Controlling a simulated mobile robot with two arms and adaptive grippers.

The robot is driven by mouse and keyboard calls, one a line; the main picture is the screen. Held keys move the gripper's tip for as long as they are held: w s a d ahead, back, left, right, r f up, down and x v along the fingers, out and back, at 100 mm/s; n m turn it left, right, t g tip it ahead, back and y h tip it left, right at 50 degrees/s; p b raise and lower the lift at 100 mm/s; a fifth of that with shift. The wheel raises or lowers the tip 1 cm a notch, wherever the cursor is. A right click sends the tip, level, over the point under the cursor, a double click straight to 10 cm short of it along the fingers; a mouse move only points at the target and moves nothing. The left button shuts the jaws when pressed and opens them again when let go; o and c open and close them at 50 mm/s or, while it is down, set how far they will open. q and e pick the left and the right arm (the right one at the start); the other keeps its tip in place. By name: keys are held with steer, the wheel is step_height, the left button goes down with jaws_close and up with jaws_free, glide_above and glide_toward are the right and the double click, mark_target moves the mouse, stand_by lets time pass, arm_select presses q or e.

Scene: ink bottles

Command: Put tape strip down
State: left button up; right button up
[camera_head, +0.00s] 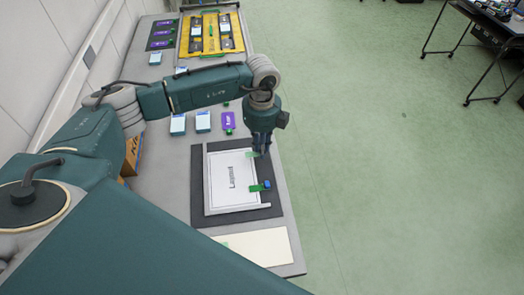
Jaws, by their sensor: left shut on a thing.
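My left gripper (262,152) points down at the upper right corner of the white sheet (222,188) marked "Layout". It is shut on a small green tape strip (251,155), which shows just left of the fingertips at the sheet's top edge. I cannot tell whether the strip touches the sheet. The sheet lies in a pale frame on a dark mat (197,190). Another green piece (255,188) lies at the sheet's right side, against a small blue item (266,184). My right gripper is not in view.
Pale blue-white boxes (203,122) and a purple card (228,120) lie beyond the mat. A yellow tray (233,18) with dark items stands at the far end. A cream sheet (262,248) lies at the near end. The table's right edge is close to the mat.

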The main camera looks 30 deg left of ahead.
arm_select(q)
step_height(320, 180, down, 3)
steer(key=shift+f, duration=0.3)
steer(key=o, duration=0.7)
steer(key=shift+r, duration=0.1)
steer(key=shift+a+r+p, duration=0.1)
steer(key=shift+r+p, duration=0.1)
steer(key=shift+p, duration=0.15)
steer(key=shift+r+b, duration=0.25)
steer(key=shift+b, duration=0.1)
step_height(320, 180, up, 11)
steer(key=b, duration=0.3)
steer(key=shift+f, duration=0.2)
steer(key=shift+r, duration=0.4)
